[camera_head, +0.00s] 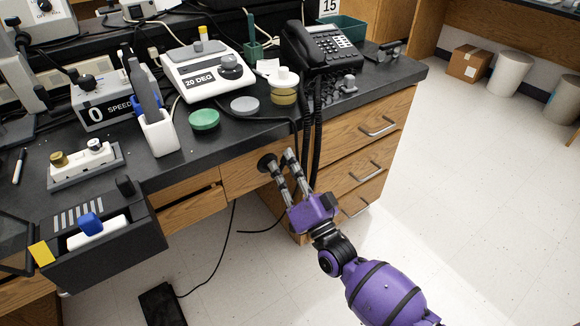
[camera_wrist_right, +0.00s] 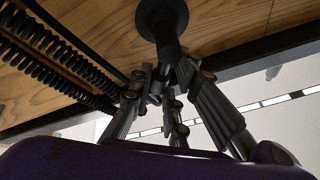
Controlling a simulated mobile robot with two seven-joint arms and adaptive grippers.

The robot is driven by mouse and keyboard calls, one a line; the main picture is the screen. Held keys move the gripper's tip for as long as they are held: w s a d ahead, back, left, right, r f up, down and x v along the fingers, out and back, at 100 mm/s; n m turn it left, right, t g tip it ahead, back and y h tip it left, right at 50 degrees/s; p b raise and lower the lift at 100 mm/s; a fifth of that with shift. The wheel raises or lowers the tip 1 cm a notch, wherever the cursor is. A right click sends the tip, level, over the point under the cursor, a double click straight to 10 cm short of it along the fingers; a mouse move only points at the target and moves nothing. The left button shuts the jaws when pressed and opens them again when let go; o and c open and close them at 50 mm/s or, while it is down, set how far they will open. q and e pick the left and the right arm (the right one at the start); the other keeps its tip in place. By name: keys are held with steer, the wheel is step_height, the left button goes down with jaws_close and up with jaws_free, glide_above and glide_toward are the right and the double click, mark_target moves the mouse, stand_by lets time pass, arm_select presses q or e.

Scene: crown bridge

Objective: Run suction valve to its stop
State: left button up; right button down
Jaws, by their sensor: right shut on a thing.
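The suction valve looks to be the black round fitting (camera_head: 266,162) on the wooden front panel below the bench top. In the right wrist view its wide black disc (camera_wrist_right: 162,16) sits against the wood, and a narrower dark stem comes out towards me. My right gripper (camera_head: 279,161) reaches up to it from below right. In the right wrist view the fingers of the right gripper (camera_wrist_right: 166,78) are closed around the stem's end, which they partly hide. The valve's turn angle cannot be read. My left gripper is not in view.
Coiled black cords (camera_wrist_right: 55,55) hang close beside the right gripper, from the telephone (camera_head: 322,47). Drawers with metal handles (camera_head: 378,127) are to the right. The black bench top (camera_head: 240,122) overhangs above, with a green lid (camera_head: 204,119) and a scale (camera_head: 207,72). Open floor lies below.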

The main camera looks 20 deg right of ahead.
steer(key=n+y, duration=0.1)
steer(key=n, duration=0.1)
steer(key=n+y, duration=0.1)
steer(key=n+g+y, duration=0.1)
steer(key=n, duration=0.1)
steer(key=shift+s+a+r+n+p, duration=0.15)
steer(key=shift+a+n+p, duration=0.15)
steer(key=shift+a, duration=0.1)
steer(key=shift+s+a+n+g+y+p, duration=0.2)
steer(key=shift+n+y, duration=0.25)
steer(key=shift+n, duration=0.45)
steer(key=shift+w+a+n+g+y+p, duration=0.1)
steer(key=shift+n+g+y, duration=0.3)
steer(key=shift+n, duration=0.8)
steer(key=shift+r, duration=0.1)
steer(key=c, duration=1.7)
jaws_free()
steer(key=shift+y, duration=0.25)
steer(key=shift+o, duration=0.2)
steer(key=shift+a, duration=0.1)
steer(key=v, duration=1.2)
